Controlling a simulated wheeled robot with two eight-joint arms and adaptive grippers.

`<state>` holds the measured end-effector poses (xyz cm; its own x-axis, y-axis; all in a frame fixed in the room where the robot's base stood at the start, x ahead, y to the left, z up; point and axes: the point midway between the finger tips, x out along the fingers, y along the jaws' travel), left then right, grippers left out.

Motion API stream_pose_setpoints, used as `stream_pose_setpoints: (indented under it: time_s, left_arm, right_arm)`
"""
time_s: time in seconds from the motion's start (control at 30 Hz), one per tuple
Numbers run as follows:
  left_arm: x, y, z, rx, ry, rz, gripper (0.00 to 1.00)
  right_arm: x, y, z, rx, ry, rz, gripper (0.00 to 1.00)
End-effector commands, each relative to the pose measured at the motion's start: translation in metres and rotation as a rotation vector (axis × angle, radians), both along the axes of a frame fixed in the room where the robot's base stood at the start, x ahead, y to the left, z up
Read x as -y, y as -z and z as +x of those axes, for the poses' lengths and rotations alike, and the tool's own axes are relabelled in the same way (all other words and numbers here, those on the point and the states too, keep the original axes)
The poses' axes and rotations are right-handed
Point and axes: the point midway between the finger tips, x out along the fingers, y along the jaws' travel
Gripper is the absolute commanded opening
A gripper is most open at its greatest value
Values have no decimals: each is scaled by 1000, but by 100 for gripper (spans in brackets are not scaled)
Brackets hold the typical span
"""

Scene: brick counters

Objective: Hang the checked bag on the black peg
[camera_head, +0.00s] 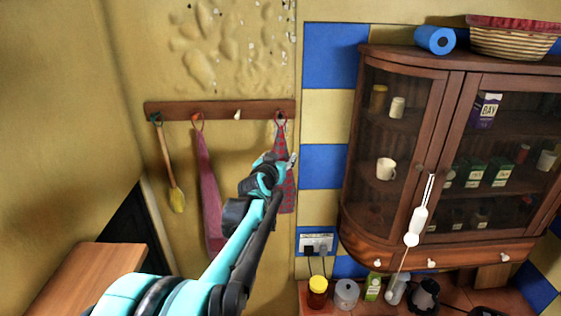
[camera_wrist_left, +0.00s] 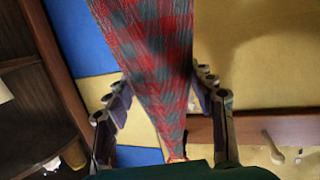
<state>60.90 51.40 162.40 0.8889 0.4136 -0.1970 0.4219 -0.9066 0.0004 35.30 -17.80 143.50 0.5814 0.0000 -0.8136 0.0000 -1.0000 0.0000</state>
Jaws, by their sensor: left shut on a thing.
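The red-and-grey checked bag (camera_head: 290,192) hangs down at the right end of the wooden peg rail (camera_head: 218,109). Its red loop is at the rightmost peg (camera_head: 280,116), which looks dark; I cannot tell whether the loop is around it. My left gripper (camera_head: 281,160) is shut on the bag's upper part, below the rail, and hides some of it. In the left wrist view, which looks upside down, the bag (camera_wrist_left: 155,55) runs between the two fingers (camera_wrist_left: 165,105) and narrows towards the bottom. My right gripper is not in view.
A wooden spoon-like brush (camera_head: 172,175) and a pink cloth (camera_head: 208,180) hang on the left pegs. A white peg (camera_head: 238,114) between cloth and bag is bare. A glass-fronted cabinet (camera_head: 352,190) stands close on the right, above a counter with jars (camera_head: 318,292).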

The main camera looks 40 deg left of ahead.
Motion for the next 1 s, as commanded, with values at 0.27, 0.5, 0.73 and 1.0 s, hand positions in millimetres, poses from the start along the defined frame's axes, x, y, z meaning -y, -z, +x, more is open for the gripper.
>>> stream_pose_setpoints:
  time_s: [0.27, 0.5, 0.73, 1.0]
  left_arm:
    - [-12, 1, 14, 0, 0, 1, 9]
    - [-21, 2, 25, 0, 0, 0, 9]
    - [-29, 9, 35, 0, 0, 0, 9]
    - [-33, 15, 39, 0, 0, 0, 9]
  right_arm:
    - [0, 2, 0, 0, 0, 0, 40]
    - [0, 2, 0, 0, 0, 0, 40]
    - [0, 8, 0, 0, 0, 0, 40]
    - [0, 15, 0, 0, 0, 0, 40]
